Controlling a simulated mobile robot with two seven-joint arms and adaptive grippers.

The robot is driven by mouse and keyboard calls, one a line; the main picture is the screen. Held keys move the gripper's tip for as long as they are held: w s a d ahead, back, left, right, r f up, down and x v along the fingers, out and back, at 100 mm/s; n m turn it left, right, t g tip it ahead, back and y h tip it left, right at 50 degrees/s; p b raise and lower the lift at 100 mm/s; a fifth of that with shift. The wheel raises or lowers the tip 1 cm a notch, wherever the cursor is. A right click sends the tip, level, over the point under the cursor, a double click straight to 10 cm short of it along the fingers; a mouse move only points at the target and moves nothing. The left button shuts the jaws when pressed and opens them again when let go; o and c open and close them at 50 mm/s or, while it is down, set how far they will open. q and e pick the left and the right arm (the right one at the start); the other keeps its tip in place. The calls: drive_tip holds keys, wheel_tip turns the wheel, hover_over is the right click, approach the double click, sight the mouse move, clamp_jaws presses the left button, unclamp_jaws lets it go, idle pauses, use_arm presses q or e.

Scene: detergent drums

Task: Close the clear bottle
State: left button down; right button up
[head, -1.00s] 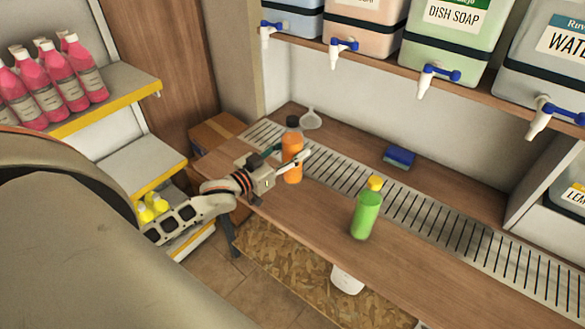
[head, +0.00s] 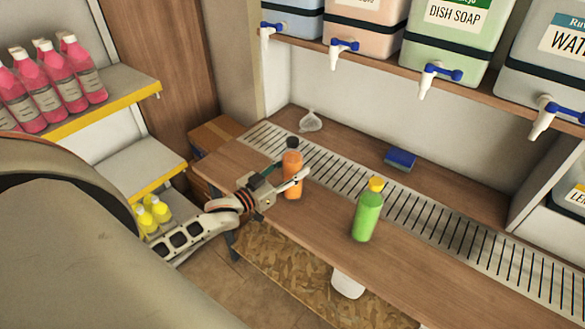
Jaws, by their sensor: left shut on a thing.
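An orange bottle (head: 292,183) with a dark cap (head: 292,143) on top stands upright at the left part of the wooden counter. It may be the clear bottle with orange liquid in it; I cannot be sure. My left gripper (head: 290,181) is shut around its body, with one finger showing across its front. Whether the cap is fully tight cannot be told. My right gripper is not in view.
A small clear funnel-like item (head: 311,121) lies at the back left of the counter (head: 300,235). A blue sponge (head: 400,159) lies behind the metal drain grate (head: 345,178). Dispenser drums with taps (head: 440,73) overhang the back. Pink bottles (head: 60,80) stand on the left shelf.

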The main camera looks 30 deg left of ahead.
use_arm(q)
drive_tip(key=shift+r, duration=0.1)
drive_tip(key=c, duration=1.2)
unclamp_jaws()
drive_tip(key=shift+f, duration=0.2)
drive_tip(key=shift+o, duration=0.2)
drive_tip(key=shift+r, duration=0.2)
drive_tip(key=v, duration=1.2)
